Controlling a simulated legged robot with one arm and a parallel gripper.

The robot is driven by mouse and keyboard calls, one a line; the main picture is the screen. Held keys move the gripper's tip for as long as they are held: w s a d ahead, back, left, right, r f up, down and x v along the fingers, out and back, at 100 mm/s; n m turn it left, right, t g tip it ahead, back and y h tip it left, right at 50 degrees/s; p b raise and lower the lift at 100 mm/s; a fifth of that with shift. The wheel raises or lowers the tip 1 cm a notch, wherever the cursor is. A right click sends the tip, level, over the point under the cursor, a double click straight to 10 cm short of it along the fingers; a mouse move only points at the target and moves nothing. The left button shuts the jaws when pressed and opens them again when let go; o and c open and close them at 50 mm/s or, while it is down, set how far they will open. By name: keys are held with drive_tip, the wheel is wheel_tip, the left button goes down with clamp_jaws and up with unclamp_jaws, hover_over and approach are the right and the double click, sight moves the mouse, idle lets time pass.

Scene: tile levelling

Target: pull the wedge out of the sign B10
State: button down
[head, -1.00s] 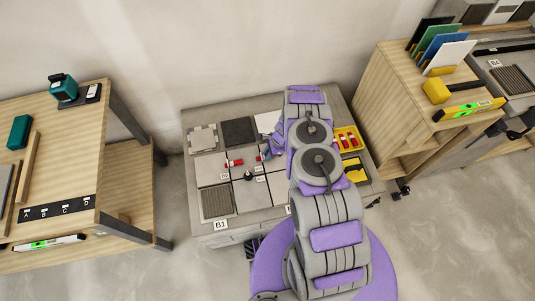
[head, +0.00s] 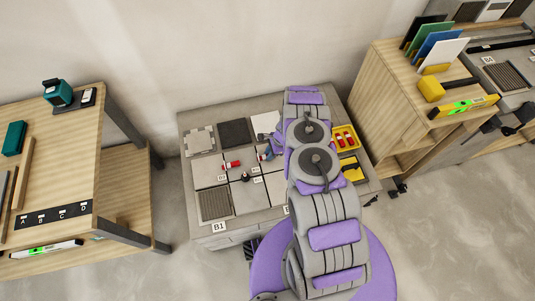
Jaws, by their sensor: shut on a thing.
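The tile bench (head: 290,102) stands in the middle with grey, dark and white tiles on it. A red wedge (head: 231,164) lies at a tile joint left of my gripper. Small white signs stand on the tiles, one (head: 222,178) below that wedge and another (head: 257,171) below my gripper; their print is too small to read, so I cannot pick out B10. My gripper (head: 265,154) is low over the tiles at the left side of my arm, mostly hidden by it. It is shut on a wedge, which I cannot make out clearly.
A yellow tray (head: 355,148) with red pieces and a yellow item (head: 352,172) lie right of my arm. A dark knob (head: 245,177) stands on the tiles. Wooden benches stand left (head: 75,170) and right (head: 385,110). The front floor is open.

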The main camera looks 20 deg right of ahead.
drive_tip(key=shift+d+r, duration=0.1)
drive_tip(key=shift+d, duration=1.45)
drive_tip(key=shift+r+p, duration=1.45)
drive_tip(key=shift+r, duration=1.55)
